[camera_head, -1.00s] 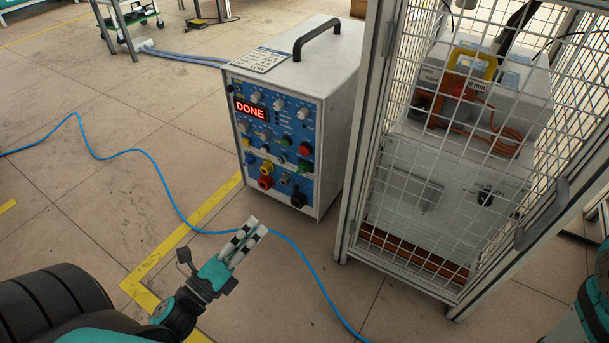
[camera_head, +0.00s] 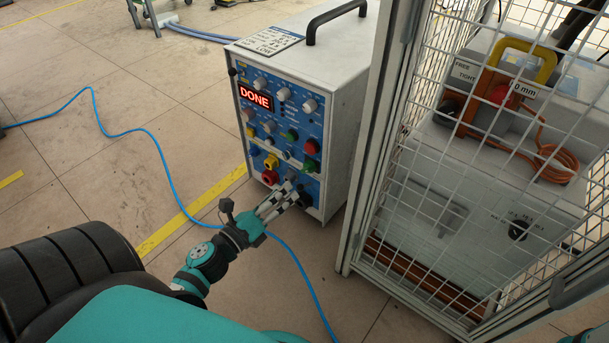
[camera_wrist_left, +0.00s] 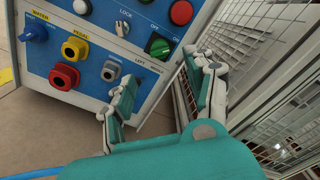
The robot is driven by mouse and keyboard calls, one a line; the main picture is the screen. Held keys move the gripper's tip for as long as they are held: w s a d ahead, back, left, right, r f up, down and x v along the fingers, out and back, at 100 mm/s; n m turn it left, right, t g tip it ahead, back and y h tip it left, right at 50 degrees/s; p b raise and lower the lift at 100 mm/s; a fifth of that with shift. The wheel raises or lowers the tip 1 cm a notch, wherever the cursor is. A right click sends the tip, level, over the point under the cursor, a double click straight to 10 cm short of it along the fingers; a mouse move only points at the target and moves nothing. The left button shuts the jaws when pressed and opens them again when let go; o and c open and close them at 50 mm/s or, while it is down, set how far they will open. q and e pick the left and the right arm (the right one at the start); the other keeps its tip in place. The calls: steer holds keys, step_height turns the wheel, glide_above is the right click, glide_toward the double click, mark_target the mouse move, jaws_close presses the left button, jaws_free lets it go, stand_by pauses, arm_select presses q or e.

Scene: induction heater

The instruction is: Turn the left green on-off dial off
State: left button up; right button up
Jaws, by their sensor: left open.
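The green on-off dial (camera_head: 309,165) is on the right side of the blue front panel, below a red button (camera_head: 311,146). In the left wrist view the dial (camera_wrist_left: 157,45) sits between printed "Off" and "On" labels. My left gripper (camera_head: 286,194) is in front of the lower right of the panel, below the dial in the head view. In the left wrist view its two fingers (camera_wrist_left: 162,82) are spread, with nothing between them, and the dial is beyond the gap and apart from them.
The heater box (camera_head: 344,60) shows "DONE" on its display (camera_head: 255,96). Yellow (camera_wrist_left: 74,49) and red (camera_wrist_left: 64,77) ports stick out from the panel. A mesh cage (camera_head: 440,190) stands close on the right. A blue cable (camera_head: 170,180) lies on the floor.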

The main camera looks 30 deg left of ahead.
mark_target(305, 172)
arm_select(q)
steer(key=w, duration=0.3)
steer(key=w+b, duration=0.1)
steer(key=w, duration=0.5)
steer(key=shift+w+d+b, duration=0.25)
steer(key=shift+d+b, duration=0.1)
steer(key=shift+b, duration=0.05)
steer(key=shift+c, duration=0.4)
jaws_close()
